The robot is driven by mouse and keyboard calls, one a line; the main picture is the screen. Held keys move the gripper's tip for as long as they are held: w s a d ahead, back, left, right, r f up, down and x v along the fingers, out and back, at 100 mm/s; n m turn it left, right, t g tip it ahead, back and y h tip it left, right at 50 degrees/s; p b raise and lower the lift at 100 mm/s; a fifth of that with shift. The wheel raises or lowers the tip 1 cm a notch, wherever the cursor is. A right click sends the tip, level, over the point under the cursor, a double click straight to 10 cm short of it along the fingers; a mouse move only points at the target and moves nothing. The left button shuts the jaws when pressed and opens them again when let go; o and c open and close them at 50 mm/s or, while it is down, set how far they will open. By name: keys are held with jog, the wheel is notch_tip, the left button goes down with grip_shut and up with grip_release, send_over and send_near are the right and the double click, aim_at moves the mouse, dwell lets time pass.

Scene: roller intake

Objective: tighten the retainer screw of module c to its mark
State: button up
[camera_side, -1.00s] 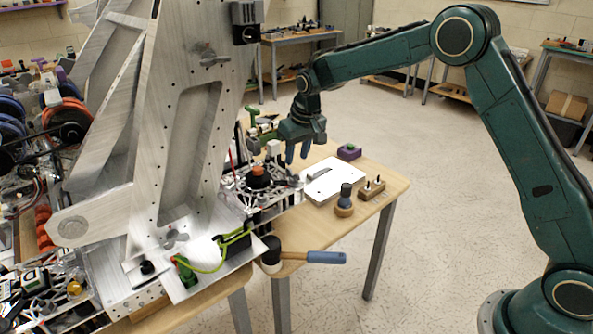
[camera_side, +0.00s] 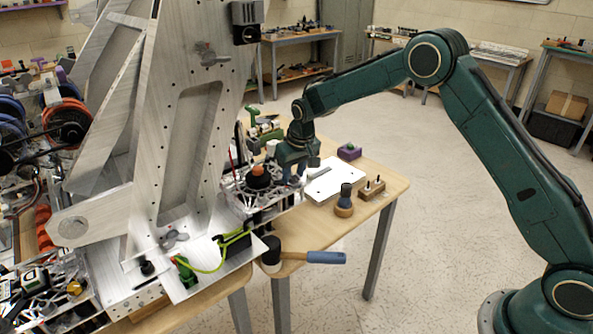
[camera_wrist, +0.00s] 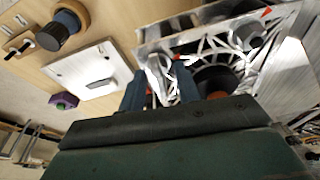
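My gripper (camera_side: 291,177) points down over the right side of the lattice-framed unit (camera_side: 262,190) at the table's edge, next to the metal structure. In the wrist view my gripper (camera_wrist: 160,69) shows two blue-grey fingers spread apart, with bright metal framework and a small red spot visible between them. An orange-topped black round part (camera_side: 258,174) sits on the unit, just left of my fingers. I cannot make out the retainer screw, its mark or a letter for module c. Whether my fingertips touch anything is not clear.
A white plate (camera_side: 318,191) lies right of the unit. A blue-handled hammer (camera_side: 326,257) lies in front. The tall metal frame (camera_side: 150,150) bounds the left.

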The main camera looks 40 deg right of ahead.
jog(key=shift+c, duration=0.2)
grip_shut()
